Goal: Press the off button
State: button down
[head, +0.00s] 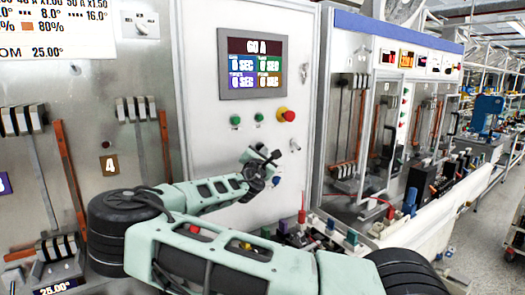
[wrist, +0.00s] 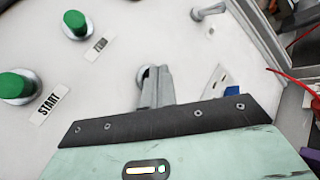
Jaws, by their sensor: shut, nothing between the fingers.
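The white control panel (head: 205,95) holds two green buttons (head: 235,121) and a red knob on a yellow base (head: 286,115). In the wrist view, one green button (wrist: 17,86) carries a START label (wrist: 50,104); the label (wrist: 100,44) beside the other green button (wrist: 75,24) is too small to read. I cannot see a button marked off. My gripper (head: 265,158) is close to the panel below the green buttons. In the wrist view, my gripper (wrist: 152,82) is shut and empty, its tips over a round metal-rimmed fitting that they mostly hide. Contact cannot be told.
A screen (head: 252,63) reading 60 A sits above the buttons. A metal handle (head: 295,145) is right of my gripper and also shows in the wrist view (wrist: 208,12). Another glazed cabinet (head: 385,105) stands to the right; connectors and cables crowd the area below.

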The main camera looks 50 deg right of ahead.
jog(key=shift+s, duration=0.1)
jog(key=shift+s+a, duration=0.25)
jog(key=shift+s, duration=0.5)
jog(key=shift+s, duration=0.1)
jog(key=s, duration=0.2)
jog(key=s+a, duration=0.1)
jog(key=s, duration=0.1)
jog(key=shift+s+p, duration=0.35)
jog(key=shift+p, duration=0.05)
dwell(0.6)
